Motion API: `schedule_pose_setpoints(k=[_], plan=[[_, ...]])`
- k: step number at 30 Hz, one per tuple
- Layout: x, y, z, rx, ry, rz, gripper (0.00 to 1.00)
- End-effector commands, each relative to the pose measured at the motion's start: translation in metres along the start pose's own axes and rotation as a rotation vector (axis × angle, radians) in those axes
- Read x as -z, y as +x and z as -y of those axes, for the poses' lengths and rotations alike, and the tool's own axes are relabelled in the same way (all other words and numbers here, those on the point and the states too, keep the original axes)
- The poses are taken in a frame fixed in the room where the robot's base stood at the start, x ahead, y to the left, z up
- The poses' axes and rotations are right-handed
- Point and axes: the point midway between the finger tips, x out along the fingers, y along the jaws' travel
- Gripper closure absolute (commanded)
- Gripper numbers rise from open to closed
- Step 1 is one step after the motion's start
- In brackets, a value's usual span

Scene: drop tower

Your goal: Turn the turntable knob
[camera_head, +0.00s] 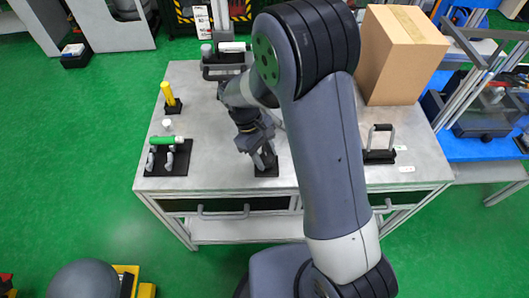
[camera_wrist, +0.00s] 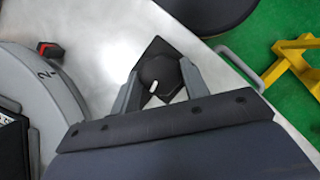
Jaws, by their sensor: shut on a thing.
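The knob (camera_wrist: 158,72) is a dark round cap with a short white mark. It sits on a black square base (camera_wrist: 151,50) near the front edge of the metal table. My gripper (camera_wrist: 160,70) has one finger on each side of the knob and is shut on it. In the head view my gripper (camera_head: 266,158) points down over the black base (camera_head: 266,171), and it hides most of the knob. My arm covers that area in the head view.
A cardboard box (camera_head: 395,55) stands at the back right. A grey handle on a black base (camera_head: 379,145) stands at right.

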Motion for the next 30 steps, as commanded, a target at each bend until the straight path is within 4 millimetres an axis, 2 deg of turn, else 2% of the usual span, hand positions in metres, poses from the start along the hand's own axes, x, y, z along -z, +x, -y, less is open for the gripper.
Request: schedule_pose_setpoints(k=[10, 24, 25, 30], plan=[[-0.0003, -0.0003, -0.0011, 0.052, 0.126, 0.0, 0.8], [0.0, -0.0002, -0.001, 0.059, 0.142, -0.001, 0.8], [0.0, -0.0002, -0.001, 0.058, 0.142, -0.001, 0.56], [0.0, -0.0001, -0.001, 0.058, 0.141, -0.001, 0.42]])
